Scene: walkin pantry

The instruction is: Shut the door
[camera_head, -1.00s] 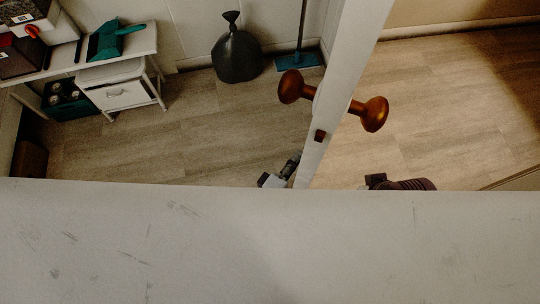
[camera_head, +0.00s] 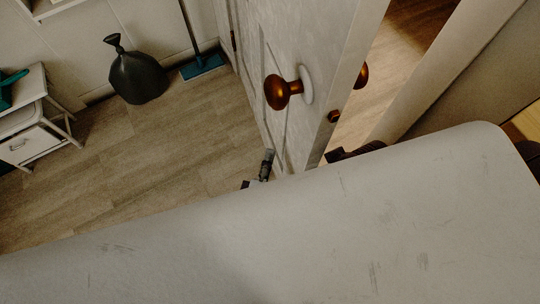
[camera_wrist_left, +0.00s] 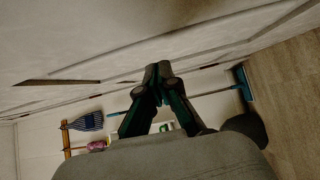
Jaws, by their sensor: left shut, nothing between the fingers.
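The white panelled door (camera_head: 325,45) stands ajar, seen nearly edge-on in the head view. A copper-coloured round knob (camera_head: 283,92) is on its left face, and the other knob shows partly behind its edge. A small latch sits on the edge. My left gripper (camera_head: 266,163) is low beside the left face, shut and empty. In the left wrist view its fingertips (camera_wrist_left: 158,72) meet close to a pale panelled surface; I cannot tell whether they touch it. My right gripper cannot be made out.
A black bag (camera_head: 138,78) and a blue broom head (camera_head: 203,65) stand by the back wall. A small white stand (camera_head: 30,140) is at the left. The wooden floor (camera_head: 190,150) left of the door is clear. A pale door frame (camera_head: 440,70) rises at the right.

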